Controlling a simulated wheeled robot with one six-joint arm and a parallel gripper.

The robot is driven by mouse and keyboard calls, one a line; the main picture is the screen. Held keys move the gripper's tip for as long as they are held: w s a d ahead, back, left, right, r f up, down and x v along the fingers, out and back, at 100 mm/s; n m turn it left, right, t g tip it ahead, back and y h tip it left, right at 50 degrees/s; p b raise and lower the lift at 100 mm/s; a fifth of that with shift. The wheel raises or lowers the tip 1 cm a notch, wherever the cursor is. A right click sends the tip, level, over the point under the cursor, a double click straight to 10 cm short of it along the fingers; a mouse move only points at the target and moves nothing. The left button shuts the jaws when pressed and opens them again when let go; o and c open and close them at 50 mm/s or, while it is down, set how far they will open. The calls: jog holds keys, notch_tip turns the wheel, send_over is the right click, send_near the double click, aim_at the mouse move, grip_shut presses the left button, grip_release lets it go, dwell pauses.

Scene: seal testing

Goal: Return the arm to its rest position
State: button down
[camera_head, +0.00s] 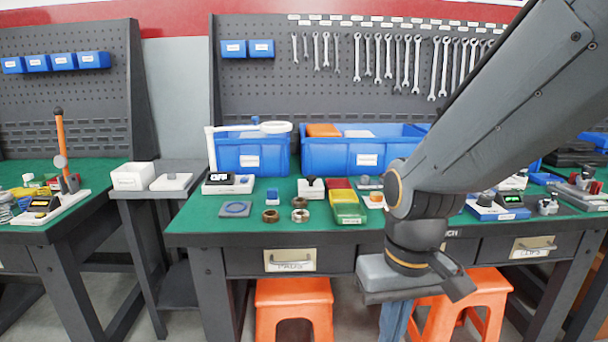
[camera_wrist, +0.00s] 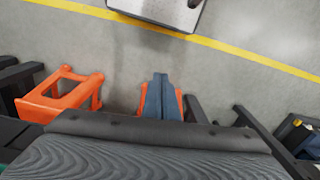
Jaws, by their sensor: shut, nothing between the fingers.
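My arm reaches in from the upper right of the head view and bends down in front of the workbench (camera_head: 340,232). My gripper (camera_head: 394,322) hangs below the wrist, pointing down in front of the bench edge, and its tips run toward the bottom of the picture. In the wrist view my gripper (camera_wrist: 160,82) shows its blue-grey fingers together, with nothing between them. It is apart from the bench top and over the floor side. The wrist hides part of the bench front.
Orange stools (camera_head: 292,306) stand under the bench; one (camera_wrist: 60,97) shows in the wrist view, another partly behind my fingers. The bench holds blue bins (camera_head: 250,158), metal rings (camera_head: 300,215) and a green-yellow tray (camera_head: 348,207). Grey floor (camera_wrist: 230,75) with a yellow line is clear.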

jog(key=d+r+m+p, duration=0.1)
jog(key=d+r+p, duration=0.5)
jog(key=p, duration=0.3)
jog(key=shift+s+m, duration=0.35)
jog(key=shift+m, duration=0.05)
jog(key=c, duration=2.5)
grip_release()
